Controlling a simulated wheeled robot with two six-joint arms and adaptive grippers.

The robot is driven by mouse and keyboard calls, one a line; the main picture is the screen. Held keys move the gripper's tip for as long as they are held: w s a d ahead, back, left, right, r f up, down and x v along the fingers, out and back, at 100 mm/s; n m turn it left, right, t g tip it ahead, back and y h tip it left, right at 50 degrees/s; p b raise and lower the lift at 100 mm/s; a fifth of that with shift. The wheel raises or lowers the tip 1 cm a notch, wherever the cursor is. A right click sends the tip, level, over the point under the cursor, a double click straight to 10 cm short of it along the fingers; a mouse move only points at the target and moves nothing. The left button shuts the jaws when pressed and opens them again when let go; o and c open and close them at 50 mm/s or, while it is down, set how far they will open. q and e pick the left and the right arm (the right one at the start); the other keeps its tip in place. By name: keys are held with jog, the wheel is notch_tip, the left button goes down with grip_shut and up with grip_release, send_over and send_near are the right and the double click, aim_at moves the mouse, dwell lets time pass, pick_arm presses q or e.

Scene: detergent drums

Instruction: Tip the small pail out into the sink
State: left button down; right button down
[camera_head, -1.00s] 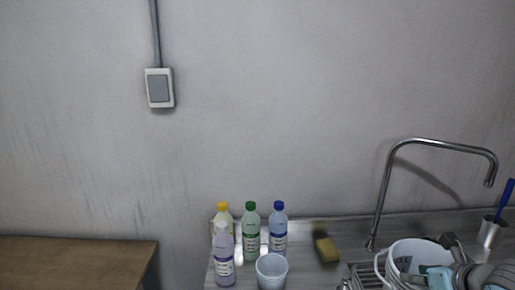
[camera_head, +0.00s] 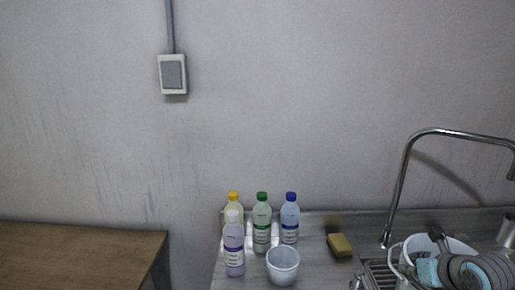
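A white pail (camera_head: 459,245) with a pale handle on its left side is at the lower right, by the sink. It looks upright; its lower part is hidden by my arm and cut off by the picture edge. My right gripper (camera_head: 438,236) is at the pail, its dark parts over the opening and rim. Whether its fingers are closed on the pail cannot be told. The sink basin is mostly out of view; a metal grid (camera_head: 377,274) shows left of the pail. The pail's contents are hidden. My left gripper is not in view.
A tall curved tap (camera_head: 402,175) rises behind the pail. A yellow sponge (camera_head: 340,245), a translucent cup (camera_head: 283,267) and several bottles (camera_head: 262,228) stand left on the steel counter (camera_head: 318,270). A metal holder (camera_head: 508,232) is at the right edge. A wooden table (camera_head: 80,255) is far left.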

aim_at(408, 258)
jog(key=shift+d+r, duration=0.1)
jog(key=shift+w+r+p, duration=0.1)
jog(key=shift+r+p, duration=1.15)
jog(key=shift+r, duration=0.25)
jog(key=shift+f, duration=0.1)
